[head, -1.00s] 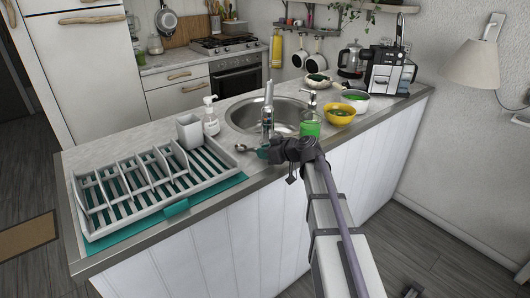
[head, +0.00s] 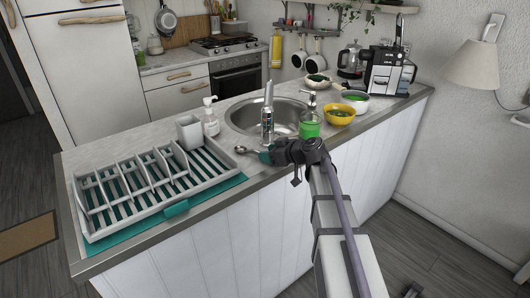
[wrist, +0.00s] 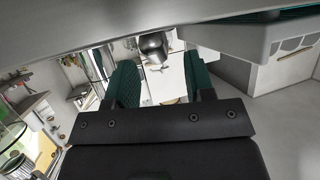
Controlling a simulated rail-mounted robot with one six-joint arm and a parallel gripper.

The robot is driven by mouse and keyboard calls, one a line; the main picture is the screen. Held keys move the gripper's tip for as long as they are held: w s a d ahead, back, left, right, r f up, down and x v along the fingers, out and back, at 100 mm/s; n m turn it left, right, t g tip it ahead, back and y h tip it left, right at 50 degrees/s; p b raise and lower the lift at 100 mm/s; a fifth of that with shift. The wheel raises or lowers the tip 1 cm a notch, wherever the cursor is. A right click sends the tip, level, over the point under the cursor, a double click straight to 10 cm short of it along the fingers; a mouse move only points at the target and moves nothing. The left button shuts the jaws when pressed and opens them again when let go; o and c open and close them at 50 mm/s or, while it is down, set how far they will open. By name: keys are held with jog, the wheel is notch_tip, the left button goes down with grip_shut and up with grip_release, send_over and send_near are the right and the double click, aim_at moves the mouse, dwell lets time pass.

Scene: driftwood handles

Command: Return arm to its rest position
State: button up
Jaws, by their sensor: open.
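My gripper (head: 264,156) is low over the counter's front edge, in front of the sink, at the end of my arm. Its teal fingers point left in the head view. In the wrist view my gripper (wrist: 161,84) has its two fingers well apart, with nothing clearly held between them. A metal spoon (head: 242,149) is just left of the fingertips in the head view; whether they touch it cannot be told.
The dish rack (head: 135,192) stands left on a teal mat. A soap bottle (head: 210,118) is behind left. Floor space is free in front of the counter.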

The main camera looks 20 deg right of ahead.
jog(key=p+v, duration=0.2)
jog(key=v, duration=0.6)
jog(key=shift+s+d+p, duration=0.25)
jog(key=shift+d+p, duration=0.05)
jog(key=shift+p, duration=0.1)
jog(key=shift+r, duration=0.15)
jog(key=s+a+f+m+g+h, duration=0.4)
jog(key=s+a+f+g, duration=0.1)
jog(key=s, duration=0.5)
jog(key=s+a+f+m+g+h, duration=0.3)
jog(key=s+a+f+g+h, duration=0.1)
jog(key=s, duration=0.6)
jog(key=shift+s+a+f+m+g, duration=0.2)
jog(key=shift+a+f+m+g, duration=0.3)
jog(key=shift+a, duration=0.4)
